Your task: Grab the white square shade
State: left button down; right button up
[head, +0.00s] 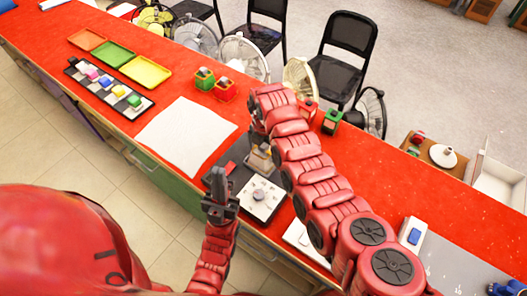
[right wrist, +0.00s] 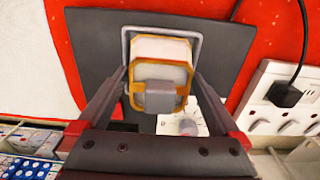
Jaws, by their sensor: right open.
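The white square shade (right wrist: 160,48) has gold-orange edges and a grey block at its near face. In the right wrist view it sits between the two fingers of my right gripper (right wrist: 161,75), which is open around it. A grey frame surrounds its far side. In the head view the shade (head: 261,159) shows small beside my right gripper (head: 258,138), above a dark board (head: 238,172) on the red counter; my arm partly hides this spot. My left gripper (head: 218,180) is over the counter's front edge, left of the shade; its jaw gap is not clear.
A white plate with a dial (head: 262,198) lies just in front of the shade. A power strip with a black plug (right wrist: 285,95) is at right in the wrist view. A white sheet (head: 187,135) and coloured trays (head: 113,54) lie left. Fans and chairs stand behind.

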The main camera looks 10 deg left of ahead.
jog(key=c, duration=1.1)
jog(key=shift+r, duration=0.1)
